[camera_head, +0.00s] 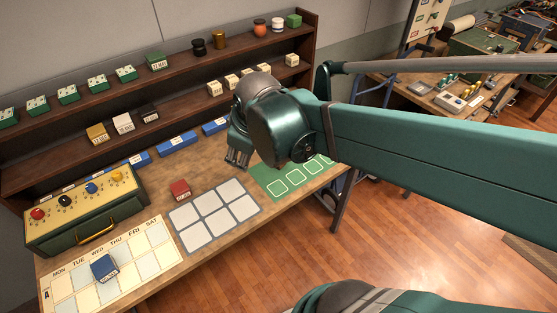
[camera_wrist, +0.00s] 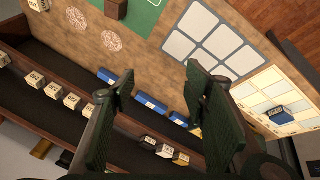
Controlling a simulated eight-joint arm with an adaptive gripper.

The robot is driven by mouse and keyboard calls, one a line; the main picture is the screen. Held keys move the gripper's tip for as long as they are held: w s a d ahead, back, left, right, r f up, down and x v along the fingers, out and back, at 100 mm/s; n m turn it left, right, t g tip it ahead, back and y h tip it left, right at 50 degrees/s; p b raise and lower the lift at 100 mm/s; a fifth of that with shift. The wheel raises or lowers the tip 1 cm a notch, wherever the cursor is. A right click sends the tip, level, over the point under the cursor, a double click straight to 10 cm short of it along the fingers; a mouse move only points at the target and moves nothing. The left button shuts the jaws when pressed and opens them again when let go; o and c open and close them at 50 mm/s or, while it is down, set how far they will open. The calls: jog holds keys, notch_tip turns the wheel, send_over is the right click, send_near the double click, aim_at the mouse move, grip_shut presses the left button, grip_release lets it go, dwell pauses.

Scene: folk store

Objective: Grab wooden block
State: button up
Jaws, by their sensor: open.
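My gripper (camera_head: 238,160) is over the table's back part, near the green mat (camera_head: 270,172). In the wrist view my gripper (camera_wrist: 160,85) has its two fingers wide apart with nothing between them. The brown block is beyond the fingertips, not touched.
Shelves (camera_head: 180,90) with several cubes and jars stand behind the table. Blue boxes (camera_head: 175,144) line its back. A button box (camera_head: 85,215), a calendar mat (camera_head: 150,255) with a blue block (camera_head: 104,267), and the tile mat (camera_head: 215,213) take up the table's left and middle.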

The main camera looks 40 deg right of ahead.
jog(key=w+d+f+n+g+p, duration=0.1)
jog(key=w+d+f+n, duration=0.2)
jog(key=d+f+n, duration=0.1)
jog(key=w+d+f+n+g+p, duration=0.1)
jog(key=w+d+f+n+g, duration=0.1)
jog(key=d+f+n, duration=0.3)
jog(key=w+d+f+n+g+p, duration=0.1)
jog(key=w+d+f+n, duration=0.3)
jog(key=d+f, duration=0.2)
jog(key=shift+w+d+f+n+g+h, duration=0.1)
jog(key=shift+w+d+n+g+h, duration=0.1)
jog(key=shift+d, duration=0.35)
jog(key=shift+w+d+f+n+g+h, duration=0.1)
jog(key=shift+w+d, duration=0.1)
jog(key=shift+d, duration=0.3)
jog(key=shift+d+f+n, duration=0.4)
jog(key=shift+d+f, duration=0.1)
jog(key=shift+f, duration=0.15)
jog(key=shift+f, duration=0.15)
jog(key=shift+d+f, duration=0.15)
jog(key=shift+f, duration=0.95)
jog(key=shift+f, duration=0.15)
jog(key=shift+w+d+f, duration=0.1)
jog(key=shift+d+f, duration=0.1)
jog(key=shift+f, duration=1.05)
jog(key=shift+d+f, duration=0.2)
jog(key=shift+f, duration=1)
